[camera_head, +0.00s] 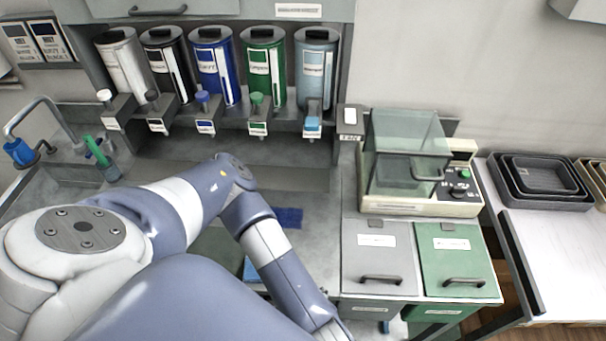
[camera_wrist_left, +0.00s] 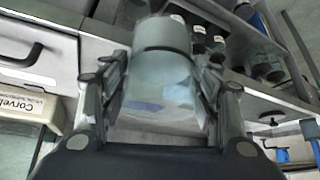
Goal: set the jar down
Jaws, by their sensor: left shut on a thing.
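In the left wrist view a pale, cloudy jar (camera_wrist_left: 160,72) with a dark band near its far end sits between the fingers of my left gripper (camera_wrist_left: 162,88). The gripper is shut on it, with a finger on each side. Whether the jar touches a surface below cannot be told. In the head view my left arm reaches across the lower middle, but its gripper and the jar are out of sight. My right gripper is in neither view.
Several labelled canisters (camera_head: 213,70) with spouts stand along the back. A glass-covered machine (camera_head: 447,209) stands on the counter above grey (camera_head: 365,255) and green (camera_head: 455,262) fronts with handles. Dark nested trays (camera_head: 541,202) rest on the right table (camera_head: 560,262). A sink tap (camera_head: 45,103) is at left.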

